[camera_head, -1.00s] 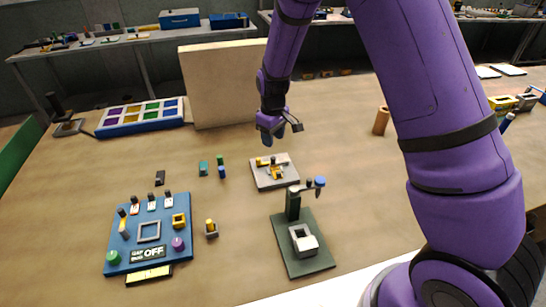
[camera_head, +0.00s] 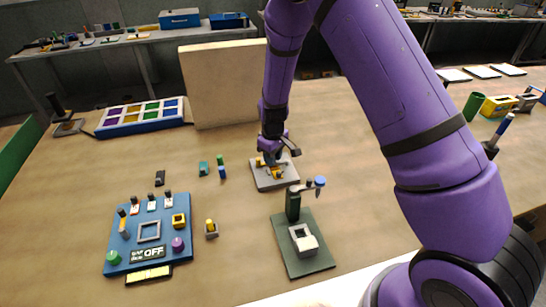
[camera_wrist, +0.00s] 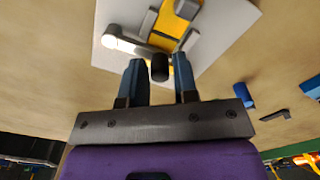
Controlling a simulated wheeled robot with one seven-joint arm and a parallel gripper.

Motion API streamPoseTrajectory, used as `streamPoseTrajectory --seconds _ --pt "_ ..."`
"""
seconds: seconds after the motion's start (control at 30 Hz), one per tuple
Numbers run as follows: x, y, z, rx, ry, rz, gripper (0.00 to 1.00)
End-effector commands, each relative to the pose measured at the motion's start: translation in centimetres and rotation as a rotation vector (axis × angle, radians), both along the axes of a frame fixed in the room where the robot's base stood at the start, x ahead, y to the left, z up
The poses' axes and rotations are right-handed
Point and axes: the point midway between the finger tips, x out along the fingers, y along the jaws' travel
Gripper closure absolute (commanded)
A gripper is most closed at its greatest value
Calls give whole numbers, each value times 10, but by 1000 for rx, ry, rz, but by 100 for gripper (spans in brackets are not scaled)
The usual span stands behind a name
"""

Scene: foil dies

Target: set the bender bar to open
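The bender (camera_head: 262,182) is a light grey plate with a yellow part on it, on the table just behind the green press. In the wrist view its pale plate (camera_wrist: 222,42) carries a yellow piece (camera_wrist: 165,22) and a grey bar (camera_wrist: 135,46) with a round white end at left. A dark upright knob (camera_wrist: 159,68) stands by the bar. My gripper (camera_head: 274,158) is low over the bender, pointing down. In the wrist view my gripper (camera_wrist: 159,66) is open, one finger on each side of the knob, with gaps showing. My gripper hides part of the bender in the head view.
A green press (camera_head: 300,265) stands close in front. A blue control panel (camera_head: 150,232) reading OFF is at left. Small green and blue pegs (camera_head: 221,168) lie left of the bender. A beige upright board (camera_head: 222,85) stands behind.

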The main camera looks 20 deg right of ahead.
Motion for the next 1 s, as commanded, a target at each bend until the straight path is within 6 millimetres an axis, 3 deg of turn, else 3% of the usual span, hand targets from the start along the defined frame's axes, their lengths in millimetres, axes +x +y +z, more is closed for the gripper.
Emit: streamPoseTrajectory --seconds 0.03,0.1,0.57,1.0 --pt "0 0 0 0 0 0 84" --pt "0 0 0 0 0 0 100" --pt "4 0 0 0 0 -78 100" --pt "22 -5 0 -1 0 -440 100"
